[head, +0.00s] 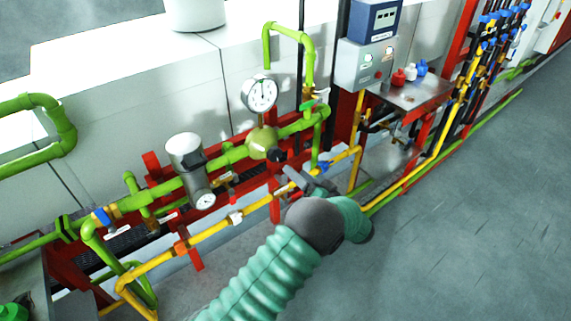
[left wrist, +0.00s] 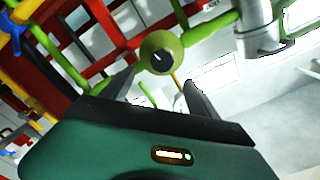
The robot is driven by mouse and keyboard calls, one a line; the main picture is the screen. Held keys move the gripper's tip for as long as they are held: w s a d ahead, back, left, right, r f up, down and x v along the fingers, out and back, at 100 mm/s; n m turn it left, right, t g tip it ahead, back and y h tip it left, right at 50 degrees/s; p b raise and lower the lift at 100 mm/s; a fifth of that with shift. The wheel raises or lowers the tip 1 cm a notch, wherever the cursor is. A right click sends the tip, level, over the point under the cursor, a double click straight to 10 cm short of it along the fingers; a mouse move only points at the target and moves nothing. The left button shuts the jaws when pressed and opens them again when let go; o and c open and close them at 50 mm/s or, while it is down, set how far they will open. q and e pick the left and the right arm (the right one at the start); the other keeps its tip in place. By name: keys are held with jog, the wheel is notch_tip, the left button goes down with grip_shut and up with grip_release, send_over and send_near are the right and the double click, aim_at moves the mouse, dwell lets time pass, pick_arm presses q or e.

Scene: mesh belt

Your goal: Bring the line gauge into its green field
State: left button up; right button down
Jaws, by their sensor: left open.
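The large round gauge (head: 261,93) has a white dial and stands above the green pipe; its dark needle points roughly upward, and I cannot make out a green field. Below it sits an olive-green regulator (head: 262,139) with a dark knob (head: 277,155) facing front. In the left wrist view the regulator (left wrist: 153,43) shows its round face and dark centre. My left gripper (head: 298,179) is just below and right of the knob. Its jaws are open and empty, with the fingertips (left wrist: 157,78) apart on either side below the regulator face. My right gripper is not in view.
A smaller gauge (head: 204,200) sits under a grey cylinder (head: 186,153) on the green pipe to the left. A yellow pipe (head: 213,229) runs low in front, close to my arm. A control box (head: 366,66) stands behind right. The floor (head: 470,210) at right is clear.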

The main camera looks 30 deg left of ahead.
pick_arm(q)
jog(key=v, duration=0.7)
